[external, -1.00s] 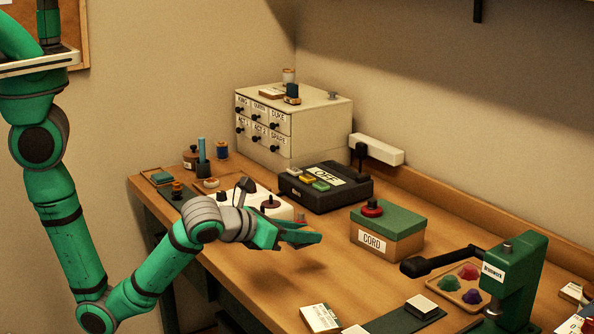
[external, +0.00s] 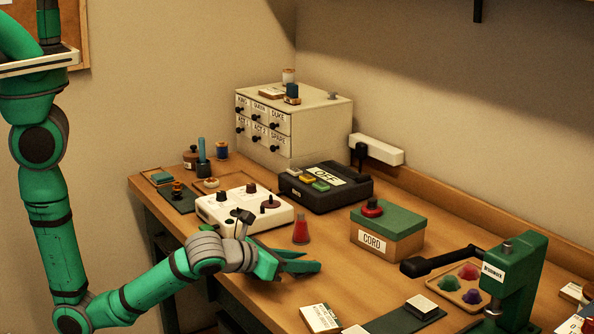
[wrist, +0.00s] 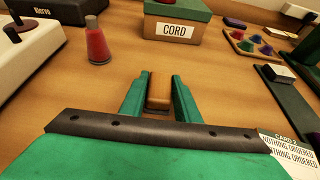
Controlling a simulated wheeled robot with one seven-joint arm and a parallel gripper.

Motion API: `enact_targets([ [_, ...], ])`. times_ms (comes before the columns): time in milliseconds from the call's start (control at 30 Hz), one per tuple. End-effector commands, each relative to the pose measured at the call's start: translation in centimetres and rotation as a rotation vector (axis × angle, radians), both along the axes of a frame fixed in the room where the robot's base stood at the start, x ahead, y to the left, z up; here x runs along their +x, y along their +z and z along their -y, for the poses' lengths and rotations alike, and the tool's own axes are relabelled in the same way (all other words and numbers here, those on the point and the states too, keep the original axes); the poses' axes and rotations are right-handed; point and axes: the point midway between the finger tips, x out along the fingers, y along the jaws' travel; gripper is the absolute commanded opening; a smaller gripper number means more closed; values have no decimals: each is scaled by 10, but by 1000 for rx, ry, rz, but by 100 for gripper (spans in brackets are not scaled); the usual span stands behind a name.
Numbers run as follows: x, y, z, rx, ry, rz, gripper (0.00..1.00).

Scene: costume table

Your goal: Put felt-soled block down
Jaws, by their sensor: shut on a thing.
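My gripper (external: 298,264) is low over the bench, in front of the red cone-shaped bottle and left of the CORD box. In the wrist view my gripper (wrist: 162,88) is shut on a tan-brown block (wrist: 159,92), which sits between the two green fingers. The block's underside is hidden, so I cannot see any felt or tell if it touches the wood. In the external view the fingers hide the block.
The red bottle (external: 301,232) stands close behind my gripper. The white knobbed box (external: 222,211) is to the left, and the CORD box (external: 402,247) is to the right. A printed card (external: 321,317) lies in front. Bare wood (external: 335,265) lies around the fingers.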

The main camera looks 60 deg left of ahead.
Motion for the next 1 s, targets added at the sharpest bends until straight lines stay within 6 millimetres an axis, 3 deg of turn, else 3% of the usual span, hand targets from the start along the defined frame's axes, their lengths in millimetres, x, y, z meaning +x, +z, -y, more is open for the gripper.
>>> enact_targets([
  [33, 0, -1, 0, 0, 0, 0, 31],
  [100, 0, -1, 0, 0, 0, 0, 48],
  [533, -5, 4, 0, 1, -1, 0, 48],
  [1000, -85, 37, 1, 0, -3, -1, 48],
])
